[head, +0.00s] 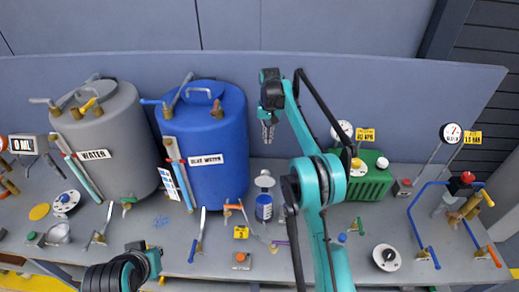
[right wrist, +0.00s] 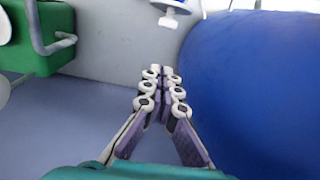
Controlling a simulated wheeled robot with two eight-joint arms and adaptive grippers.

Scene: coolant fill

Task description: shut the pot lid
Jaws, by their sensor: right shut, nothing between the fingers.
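A small blue-and-white pot (head: 264,207) stands on the bench, right of the blue drum. A round grey lid-like disc (head: 264,181) shows just above and behind it, apparently raised off its mouth; its exact angle is unclear. My right gripper (head: 268,138) points down beside the blue drum's upper right side, above and behind the pot, apart from it. In the right wrist view my right gripper (right wrist: 161,75) has its fingertips together and is empty. A pale fitting (right wrist: 170,12) at that view's top edge is cut off. My left gripper is out of view; only part of that arm shows.
The blue drum (head: 218,140) stands close left of my right gripper, with a grey drum (head: 105,140) beyond. A green box (head: 368,178) stands to the right. Levers, a purple-handled valve (head: 279,243) and a red button box (head: 241,260) crowd the bench front. A wall panel (head: 330,95) rises behind.

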